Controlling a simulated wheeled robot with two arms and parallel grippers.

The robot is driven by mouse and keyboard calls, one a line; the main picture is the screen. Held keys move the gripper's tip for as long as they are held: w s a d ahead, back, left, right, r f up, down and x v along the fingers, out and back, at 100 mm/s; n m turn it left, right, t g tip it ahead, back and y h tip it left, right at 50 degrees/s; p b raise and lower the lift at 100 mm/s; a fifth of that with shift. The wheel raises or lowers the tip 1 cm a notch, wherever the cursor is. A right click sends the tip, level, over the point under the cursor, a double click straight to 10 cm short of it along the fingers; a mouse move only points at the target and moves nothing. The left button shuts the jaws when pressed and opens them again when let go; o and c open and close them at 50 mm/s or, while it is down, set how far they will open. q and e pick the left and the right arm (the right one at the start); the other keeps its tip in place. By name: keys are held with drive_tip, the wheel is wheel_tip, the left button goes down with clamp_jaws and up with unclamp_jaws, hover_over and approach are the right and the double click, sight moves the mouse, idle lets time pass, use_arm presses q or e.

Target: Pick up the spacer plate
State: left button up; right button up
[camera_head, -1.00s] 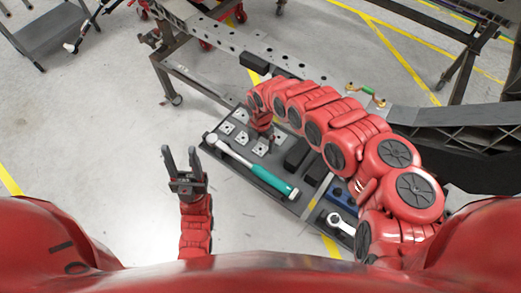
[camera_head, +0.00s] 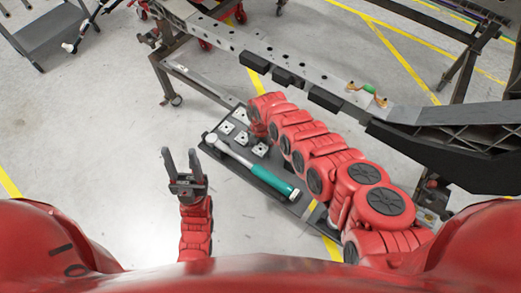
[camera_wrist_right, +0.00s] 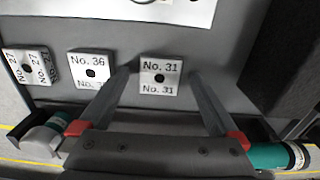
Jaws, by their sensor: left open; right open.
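Small square spacer plates with a centre hole lie on the grey tray (camera_head: 213,153) in the head view. In the right wrist view they read No. 27 (camera_wrist_right: 27,66), No. 36 (camera_wrist_right: 90,70) and No. 31 (camera_wrist_right: 160,76). My right gripper (camera_wrist_right: 161,92) is open and empty. Its fingertips lie on either side of the No. 31 plate in the picture; I cannot tell the height between them. In the head view my right arm hides most of that gripper. My left gripper (camera_head: 181,156) is open and empty, left of the tray.
A hammer with a teal handle (camera_head: 272,180) lies along the tray, close to the plates. A metal beam with holes (camera_head: 240,42) and black blocks (camera_head: 290,78) stands behind the tray. Bare floor (camera_head: 90,150) lies to the left.

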clamp_jaws()
idle(0.3)
drive_tip(key=shift+r, duration=0.1)
drive_tip(key=shift+r, duration=0.2)
wheel_tip(320, 180, up, 9)
drive_tip(key=p, duration=0.1)
drive_tip(key=shift+r+p, duration=0.2)
drive_tip(key=shift+p, duration=0.2)
idle(0.4)
wheel_tip(320, 180, up, 5)
drive_tip(key=p, duration=0.4)
hover_over(261, 149)
drive_tip(key=shift+a+f, duration=0.1)
drive_tip(key=shift+f, duration=0.15)
